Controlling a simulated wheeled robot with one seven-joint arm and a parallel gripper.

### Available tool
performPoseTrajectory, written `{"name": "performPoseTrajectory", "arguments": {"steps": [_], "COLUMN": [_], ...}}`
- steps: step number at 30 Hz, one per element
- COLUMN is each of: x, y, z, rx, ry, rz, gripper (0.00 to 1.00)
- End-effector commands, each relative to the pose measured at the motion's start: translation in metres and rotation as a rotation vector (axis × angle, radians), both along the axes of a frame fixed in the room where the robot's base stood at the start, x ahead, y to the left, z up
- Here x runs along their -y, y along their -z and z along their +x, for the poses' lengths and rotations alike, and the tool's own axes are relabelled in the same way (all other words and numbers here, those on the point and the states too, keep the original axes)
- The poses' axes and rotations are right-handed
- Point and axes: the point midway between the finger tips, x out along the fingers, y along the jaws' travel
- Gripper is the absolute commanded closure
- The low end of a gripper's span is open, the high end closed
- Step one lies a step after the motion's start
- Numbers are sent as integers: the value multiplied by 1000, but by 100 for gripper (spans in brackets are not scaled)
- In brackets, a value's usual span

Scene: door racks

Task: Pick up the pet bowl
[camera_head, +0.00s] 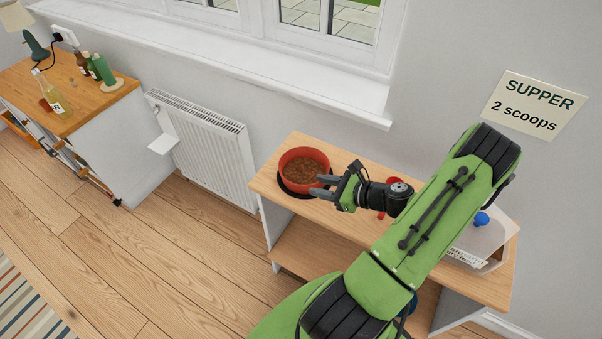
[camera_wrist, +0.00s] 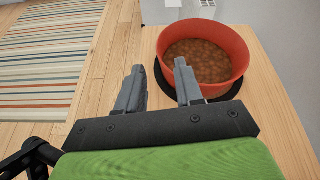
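The pet bowl (camera_head: 304,169) is red-orange and full of brown kibble. It stands upright on a dark round mat (camera_head: 287,185) at the left end of the wooden shelf top. In the wrist view the bowl (camera_wrist: 236,42) is at the upper right, just beyond the fingertips. My gripper (camera_head: 322,187) is open, with its two grey fingers spread and nothing visible between them. In the wrist view the gripper (camera_wrist: 160,72) has its right finger close to the bowl's near left side; I cannot tell whether they touch.
The wooden shelf unit (camera_head: 345,163) stands against the wall. Right of my gripper are a red item (camera_head: 390,211) and a clear bin (camera_head: 492,245), partly hidden by my arm. A white radiator (camera_head: 205,150) is to the left. The floor in front is clear.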

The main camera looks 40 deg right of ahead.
Motion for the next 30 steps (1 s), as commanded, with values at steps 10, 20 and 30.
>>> {"name": "performPoseTrajectory", "arguments": {"steps": [10,20,30], "x": [-19,-31,-31], "y": [24,40,40], "z": [52,91,91], "rx": [-3,-3,-3], "ry": [-5,-2,-2], "rz": [0,-2,-2], "gripper": [64,64,93]}}
